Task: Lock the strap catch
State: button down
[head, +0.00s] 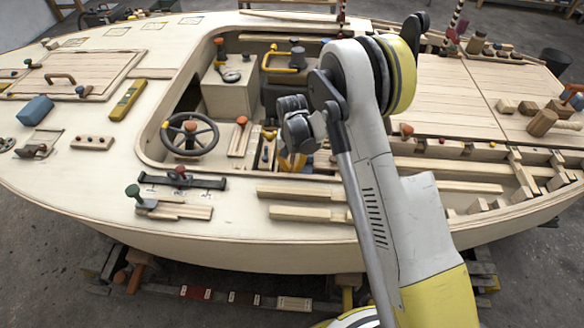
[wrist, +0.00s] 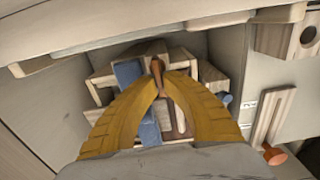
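In the wrist view the strap catch (wrist: 205,80) is a pale wooden block assembly in a corner of the cockpit. A blue strap (wrist: 128,73) runs beside its middle. A brown lever (wrist: 157,65) stands up at the centre of the catch. The yellow fingertips of my gripper (wrist: 163,77) close in on both sides of this lever and appear to hold it. My fingers hide the lower part of the catch. In the head view my gripper (head: 291,164) reaches down into the cockpit, and my arm hides much of the catch.
A slotted wooden piece with an orange knob (wrist: 274,156) is to the right in the wrist view. A pale ledge (wrist: 140,28) crosses above the catch. In the head view a steering wheel (head: 205,127) stands left of my gripper. The cockpit rim surrounds the work area.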

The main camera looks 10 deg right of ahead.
dwell(0.5)
jog(key=m, duration=0.4)
jog(key=shift+s+d+m+b, duration=0.15)
jog(key=shift+d+m+b, duration=0.2)
jog(key=shift+m+b, duration=0.05)
jog(key=m, duration=0.4)
jog(key=shift+s+d, duration=0.25)
jog(key=m, duration=0.3)
jog(key=m+b, duration=0.1)
jog(key=m, duration=0.1)
jog(key=shift+s+d, duration=0.1)
jog(key=shift+s, duration=0.2)
jog(key=shift+s+m, duration=0.15)
jog(key=shift+m, duration=0.85)
jog(key=shift+s+m, duration=0.15)
jog(key=shift+m, duration=0.85)
jog(key=c, duration=1.5)
grip_release()
jog(key=shift+c, duration=0.2)
